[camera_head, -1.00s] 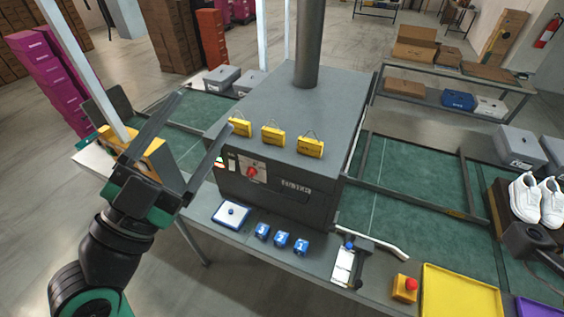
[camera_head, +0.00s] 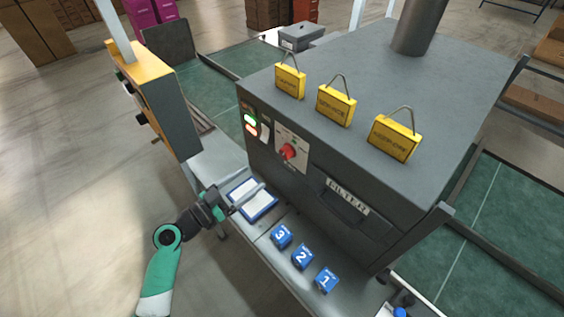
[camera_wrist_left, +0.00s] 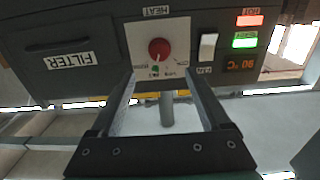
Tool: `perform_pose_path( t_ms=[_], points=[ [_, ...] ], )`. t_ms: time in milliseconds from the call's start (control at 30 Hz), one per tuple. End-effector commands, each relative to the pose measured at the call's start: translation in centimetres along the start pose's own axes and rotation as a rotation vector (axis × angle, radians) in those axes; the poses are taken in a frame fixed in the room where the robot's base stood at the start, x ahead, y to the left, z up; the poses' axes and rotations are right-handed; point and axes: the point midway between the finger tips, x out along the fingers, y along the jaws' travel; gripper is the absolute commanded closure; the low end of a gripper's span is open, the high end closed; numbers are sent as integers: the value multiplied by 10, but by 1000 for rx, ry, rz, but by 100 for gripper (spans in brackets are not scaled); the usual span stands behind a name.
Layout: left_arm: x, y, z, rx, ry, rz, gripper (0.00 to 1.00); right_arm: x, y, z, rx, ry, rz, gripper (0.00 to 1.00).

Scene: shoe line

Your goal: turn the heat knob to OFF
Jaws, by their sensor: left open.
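The heat knob is a red round knob (camera_head: 288,151) on a white plate on the front of the dark grey machine (camera_head: 310,185). The red knob (camera_wrist_left: 160,48) also shows upside down in the left wrist view, with HEAT lettering on its plate; its exact setting is too small to tell. My left gripper (camera_head: 251,194) is low in front of the machine, over the blue-edged white pad (camera_head: 266,210), below and apart from the knob. In the left wrist view my gripper (camera_wrist_left: 160,74) is open, its fingers pointing towards the knob plate with nothing held. My right gripper is out of view.
Blue numbered blocks (camera_head: 302,257) stand on the front ledge. Yellow tags (camera_head: 336,105) stand on the machine's top. An orange-and-grey cabinet (camera_head: 161,100) stands at left. Beside the knob are a white switch (camera_wrist_left: 208,46), a red light, a green light and a 90 C readout.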

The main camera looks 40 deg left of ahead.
Motion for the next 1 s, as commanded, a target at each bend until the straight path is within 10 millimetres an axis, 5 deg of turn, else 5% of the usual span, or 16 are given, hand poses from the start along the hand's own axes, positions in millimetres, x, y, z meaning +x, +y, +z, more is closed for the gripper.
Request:
perform_pose_path(
  t_ms=[600,967,1000],
  points=[
    [107,2,-1,0,1,4,20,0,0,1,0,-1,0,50],
    [116,1,-1,1,0,2,20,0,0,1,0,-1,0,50],
    [116,1,-1,1,0,2,27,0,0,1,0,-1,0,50]
  ],
)
